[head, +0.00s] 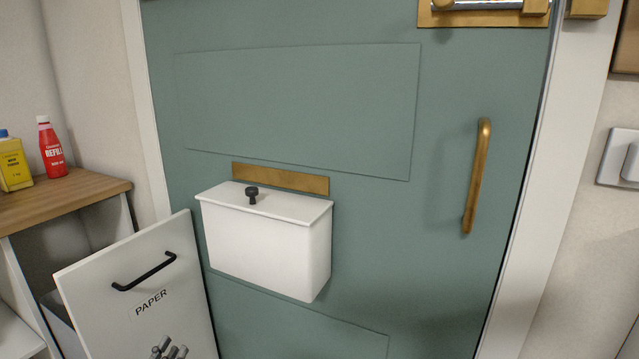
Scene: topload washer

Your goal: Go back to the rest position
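A small grey metallic shape, which looks like the tip of my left gripper (168,349), shows at the bottom edge in the head view. It is in front of the lower part of a white panel marked PAPER (115,270). Most of it is cut off by the frame, so I cannot tell whether it is open or shut. Nothing is visibly held in it. My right gripper is not in view.
A green door (400,240) with a brass handle (477,175) and a white lidded box (265,240) fills the middle. A wooden-topped shelf (75,195) at left holds a yellow bottle (14,163) and a red bottle (51,150). A white switch (620,158) is at right.

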